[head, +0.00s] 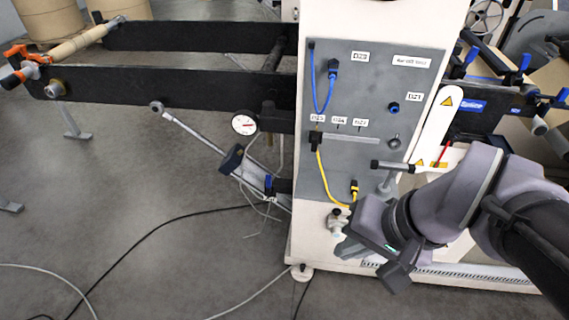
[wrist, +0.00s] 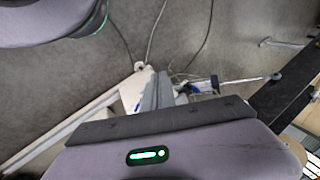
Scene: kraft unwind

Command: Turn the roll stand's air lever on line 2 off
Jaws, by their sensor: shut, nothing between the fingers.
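A small blue lever (head: 268,184), which looks like the air lever, stands upright on a dark fitting left of the white cabinet (head: 301,220), below the round gauge (head: 244,124). In the wrist view a blue lever (wrist: 214,84) shows right of the fingers, with pale hoses around it. My gripper (head: 345,248) is in front of the cabinet's lower part, to the right of and lower than the lever, and apart from it. In the wrist view my gripper (wrist: 156,92) is shut and empty. No line number is readable at the lever.
A grey panel (head: 340,92) carries blue and yellow cables and labels. Dark roll-stand arms (head: 180,90) reach left, with a rod and black block (head: 232,158) beneath. Kraft rolls (head: 50,20) stand at the back left.

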